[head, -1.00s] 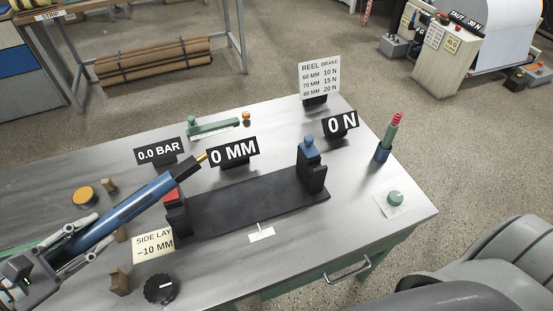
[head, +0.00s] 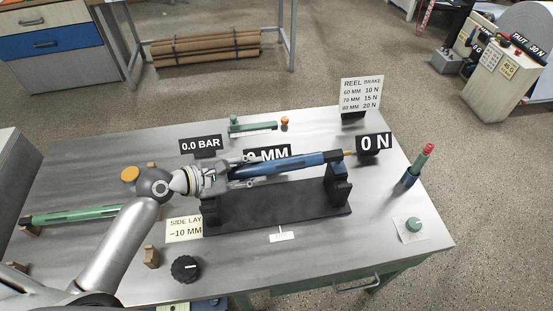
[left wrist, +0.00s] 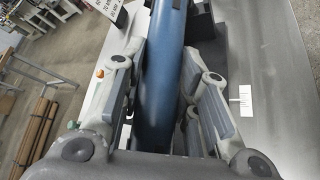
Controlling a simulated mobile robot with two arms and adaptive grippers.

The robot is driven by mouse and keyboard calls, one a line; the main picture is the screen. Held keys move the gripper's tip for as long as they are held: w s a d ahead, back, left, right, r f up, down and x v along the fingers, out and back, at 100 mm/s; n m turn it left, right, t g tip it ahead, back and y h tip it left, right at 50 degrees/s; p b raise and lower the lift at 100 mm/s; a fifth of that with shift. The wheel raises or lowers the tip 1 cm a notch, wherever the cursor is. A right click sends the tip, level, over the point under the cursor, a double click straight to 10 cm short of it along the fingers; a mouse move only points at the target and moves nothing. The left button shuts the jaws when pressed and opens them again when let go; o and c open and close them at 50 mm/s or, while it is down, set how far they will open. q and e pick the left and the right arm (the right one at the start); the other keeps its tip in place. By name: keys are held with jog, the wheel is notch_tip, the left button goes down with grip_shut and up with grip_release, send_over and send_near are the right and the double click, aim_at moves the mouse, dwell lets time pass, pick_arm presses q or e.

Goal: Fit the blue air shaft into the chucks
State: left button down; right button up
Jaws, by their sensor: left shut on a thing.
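The blue air shaft (head: 285,164) is held in my left gripper (head: 238,174) and runs right, tilted slightly upward in the picture. In the left wrist view the shaft (left wrist: 163,75) lies between both fingers. The right chuck (head: 338,186) stands upright on the black base (head: 280,208); the shaft's far end appears over its top, and I cannot tell whether they touch. The left chuck (head: 210,210) is mostly hidden under my gripper and wrist. My right gripper is not in view.
Signs "0.0 BAR" (head: 201,145) and "0 N" (head: 374,143) stand behind the base. A green shaft (head: 85,214) lies at left. A black knob (head: 185,268) is in front. The table's front right is mostly clear.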

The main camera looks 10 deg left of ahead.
aim_at(268, 169)
pick_arm(q)
jog(key=shift+n+y, duration=0.3)
jog(key=shift+y, duration=0.2)
jog(key=d+p, duration=0.1)
jog(key=w+d+f+p, duration=0.1)
jog(key=p, duration=0.1)
jog(key=w+d+p, duration=0.1)
jog(key=d+p, duration=0.1)
jog(key=shift+w+f, duration=0.2)
jog(key=shift+w, duration=0.05)
jog(key=shift+w+d+f+g+p, duration=0.2)
jog(key=shift+d+f+g+p, duration=0.1)
jog(key=shift+d+f+p, duration=0.3)
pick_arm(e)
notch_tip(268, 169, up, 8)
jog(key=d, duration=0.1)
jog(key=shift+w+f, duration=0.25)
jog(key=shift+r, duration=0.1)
pick_arm(q)
notch_tip(268, 169, down, 6)
jog(key=b, duration=0.3)
jog(key=shift+r, duration=0.15)
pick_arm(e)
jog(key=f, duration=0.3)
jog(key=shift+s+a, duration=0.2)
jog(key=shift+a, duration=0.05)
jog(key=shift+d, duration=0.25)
